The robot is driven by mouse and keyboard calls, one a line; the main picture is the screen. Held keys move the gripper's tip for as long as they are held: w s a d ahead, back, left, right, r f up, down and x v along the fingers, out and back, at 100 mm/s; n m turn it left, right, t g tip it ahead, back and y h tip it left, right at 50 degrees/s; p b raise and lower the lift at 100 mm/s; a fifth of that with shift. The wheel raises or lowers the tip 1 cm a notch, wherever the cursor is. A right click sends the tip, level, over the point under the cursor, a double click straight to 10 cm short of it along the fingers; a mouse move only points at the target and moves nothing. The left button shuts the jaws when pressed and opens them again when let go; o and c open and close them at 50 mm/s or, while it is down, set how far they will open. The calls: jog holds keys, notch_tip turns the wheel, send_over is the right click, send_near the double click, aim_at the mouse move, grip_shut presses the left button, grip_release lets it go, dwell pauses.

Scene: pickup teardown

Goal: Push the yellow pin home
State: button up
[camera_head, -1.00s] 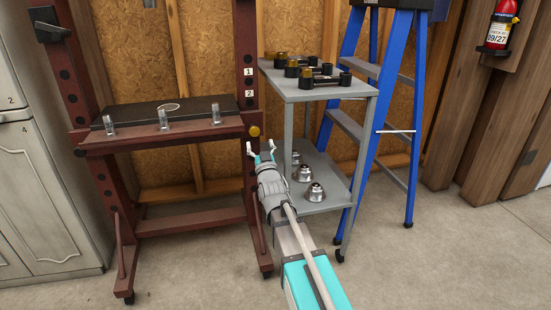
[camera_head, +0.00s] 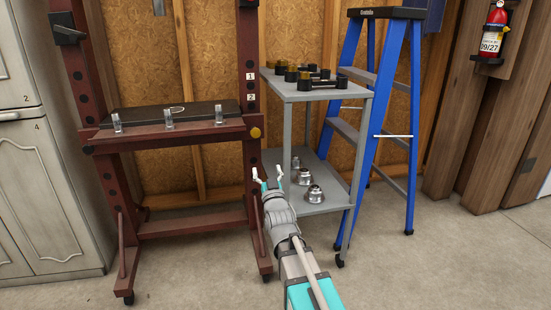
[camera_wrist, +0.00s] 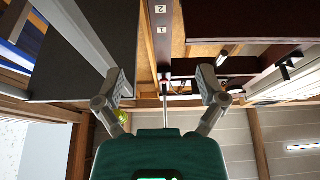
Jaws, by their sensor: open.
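The yellow pin (camera_head: 255,133) shows as a round yellow knob on the right upright of the dark red rack (camera_head: 190,138), below the number labels. I cannot tell how deep it sits. My gripper (camera_head: 267,175) is open, with no object seen between its fingers, below and slightly right of the pin in the picture and apart from it. In the wrist view my open fingers (camera_wrist: 160,82) frame the labelled upright (camera_wrist: 163,30) from below. A thin light rod (camera_wrist: 165,108) shows between them; I cannot tell what it is, and I cannot make out the yellow knob there.
Clear cylinders (camera_head: 168,118) stand on the rack's shelf. A cabinet (camera_head: 40,190) is at left.

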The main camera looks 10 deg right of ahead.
jog(key=s+r+g+p, duration=0.9)
jog(key=r+g+p, duration=0.2)
jog(key=p, duration=2.1)
jog(key=shift+s+r+g, duration=0.3)
jog(key=shift+g, duration=0.9)
jog(key=shift+s, duration=0.1)
dwell(0.6)
